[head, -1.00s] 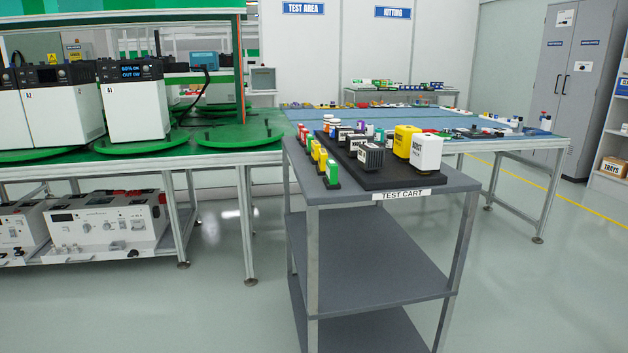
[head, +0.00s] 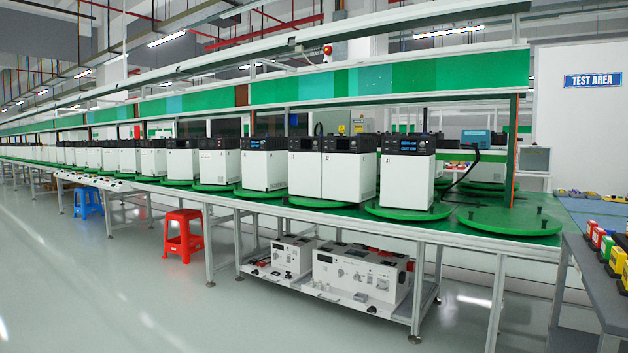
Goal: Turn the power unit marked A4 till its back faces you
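A row of white power units with dark top panels stands on green turntables along the line in the head view. The rightmost unit (head: 407,180) sits alone on its turntable, with its display panel towards me. Left of it, two units (head: 304,172) (head: 348,175) stand side by side. The fourth unit from the right (head: 263,168) also shows a dark panel with a display. The marks on the units are too small to read surely, so I cannot confirm which is A4. Neither of my grippers is in view.
An empty green turntable (head: 509,220) is at the line's right end. The test cart (head: 602,290) is at the right edge. A red stool (head: 183,233) and a blue stool (head: 88,203) stand by the line. The floor at the front left is clear.

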